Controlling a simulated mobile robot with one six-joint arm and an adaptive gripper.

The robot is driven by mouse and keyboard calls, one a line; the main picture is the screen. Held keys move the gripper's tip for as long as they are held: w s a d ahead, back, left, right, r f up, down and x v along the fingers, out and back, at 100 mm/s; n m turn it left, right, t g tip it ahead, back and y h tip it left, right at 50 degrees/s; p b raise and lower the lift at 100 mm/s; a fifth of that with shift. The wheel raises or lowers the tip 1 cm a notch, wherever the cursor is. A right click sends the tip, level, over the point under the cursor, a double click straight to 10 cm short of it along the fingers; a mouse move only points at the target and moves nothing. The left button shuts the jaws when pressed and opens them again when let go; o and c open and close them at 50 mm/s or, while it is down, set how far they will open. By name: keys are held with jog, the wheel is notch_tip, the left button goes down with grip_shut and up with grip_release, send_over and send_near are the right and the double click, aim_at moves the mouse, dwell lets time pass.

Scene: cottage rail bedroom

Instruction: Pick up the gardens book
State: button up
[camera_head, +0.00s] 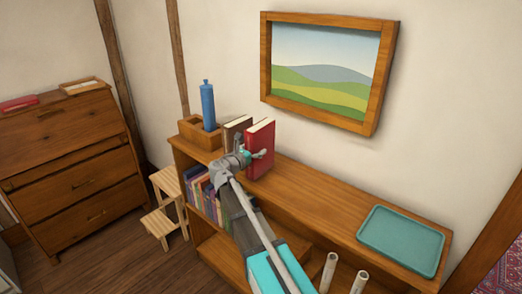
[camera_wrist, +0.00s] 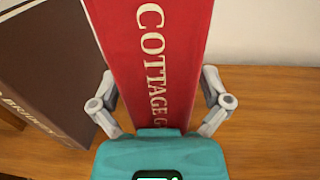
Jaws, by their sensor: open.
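A red book (camera_head: 260,149) stands upright on top of the wooden shelf. In the wrist view its red spine (camera_wrist: 155,60) carries the letters "COTTAGE G", and the rest of the title is hidden behind my gripper. My gripper (camera_head: 245,156) is at the red book. In the wrist view the fingers of my gripper (camera_wrist: 158,100) are open, one on each side of the spine. I cannot tell whether they touch it. A dark brown book (camera_wrist: 45,75) stands close on the left, partly lettered; it also shows in the head view (camera_head: 234,130).
The shelf top (camera_head: 320,205) is bare right of the books, up to a teal tray (camera_head: 402,240). A wooden box (camera_head: 196,133) with a blue bottle (camera_head: 208,105) stands left. A framed picture (camera_head: 325,70) hangs behind. A step stool (camera_head: 165,205) and dresser (camera_head: 75,165) stand at left.

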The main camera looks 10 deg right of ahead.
jog(key=shift+c, duration=0.2)
grip_shut()
jog(key=shift+w+r, duration=0.1)
jog(key=shift+r, duration=0.1)
